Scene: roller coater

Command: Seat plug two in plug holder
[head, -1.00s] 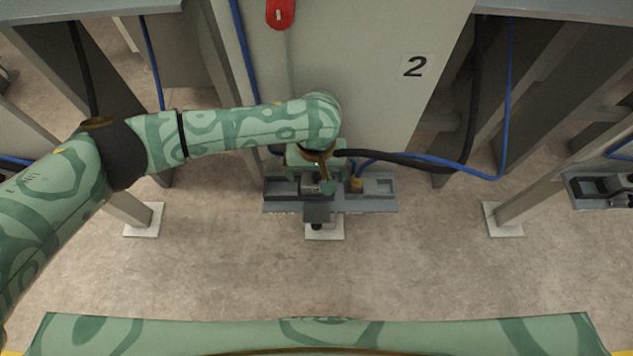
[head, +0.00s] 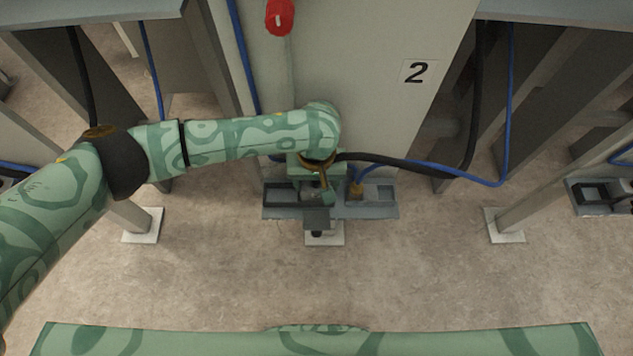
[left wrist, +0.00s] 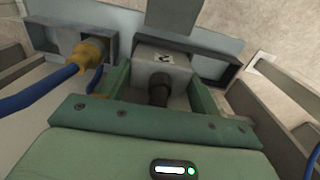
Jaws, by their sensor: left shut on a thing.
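The plug holder (head: 275,212) is a grey tray low on the panel marked 2; it also shows in the left wrist view (left wrist: 118,18). My left gripper (head: 322,192) is over its middle. In the left wrist view my left gripper (left wrist: 158,88) is shut on plug two (left wrist: 160,62), a pale grey block with a dark mark and a black cable end. The plug lies over or beside the recess at its right. I cannot tell whether it is seated. My right gripper is not in view.
A yellow-collared blue-cable connector (left wrist: 90,52) sits in the holder's other recess, close beside my gripper. A black cable (head: 400,160) runs right from my gripper. A red knob (head: 280,16) is above on the panel. The floor in front is clear.

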